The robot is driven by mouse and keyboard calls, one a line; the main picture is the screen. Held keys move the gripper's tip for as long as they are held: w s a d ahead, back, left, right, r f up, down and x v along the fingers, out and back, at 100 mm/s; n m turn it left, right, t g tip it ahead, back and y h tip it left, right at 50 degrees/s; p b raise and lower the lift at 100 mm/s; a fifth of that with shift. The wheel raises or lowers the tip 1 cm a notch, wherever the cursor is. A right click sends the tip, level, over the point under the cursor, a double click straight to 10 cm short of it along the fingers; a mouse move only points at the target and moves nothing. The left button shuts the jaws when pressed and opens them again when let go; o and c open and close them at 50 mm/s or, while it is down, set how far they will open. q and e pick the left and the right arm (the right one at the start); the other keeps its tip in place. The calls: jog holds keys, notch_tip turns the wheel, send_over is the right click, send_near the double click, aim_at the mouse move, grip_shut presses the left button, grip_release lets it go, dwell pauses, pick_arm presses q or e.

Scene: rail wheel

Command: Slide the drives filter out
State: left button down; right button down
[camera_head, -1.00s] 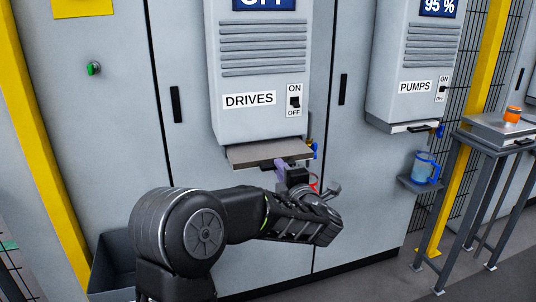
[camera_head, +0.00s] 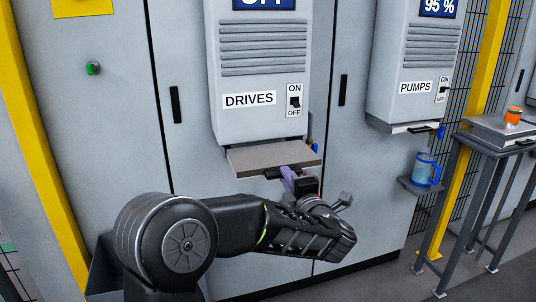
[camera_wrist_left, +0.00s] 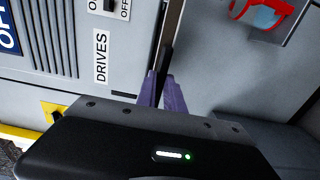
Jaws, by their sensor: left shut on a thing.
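The drives filter (camera_head: 258,159) is a flat grey-brown slab. It sticks out from the bottom of the grey DRIVES unit (camera_head: 262,120), with its rear part hidden inside. My left gripper (camera_head: 287,173) is below the front right edge of the filter, its purple fingers shut on a dark handle piece at that edge. In the left wrist view the purple fingers (camera_wrist_left: 161,88) close on the dark piece, and the filter (camera_wrist_left: 173,24) shows edge-on as a narrow strip. My right gripper is not in view.
The PUMPS unit (camera_head: 405,90) hangs to the right. A blue jug (camera_head: 425,169) stands on a small shelf below it. An orange item (camera_head: 513,116) sits on a metal table (camera_head: 492,134) at the far right. A yellow post (camera_head: 45,150) stands at left.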

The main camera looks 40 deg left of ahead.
pick_arm(q)
jog(key=shift+d, duration=0.1)
jog(key=b+v, duration=0.4)
jog(key=shift+s+d, duration=0.1)
jog(key=shift+s, duration=0.1)
dwell(0.4)
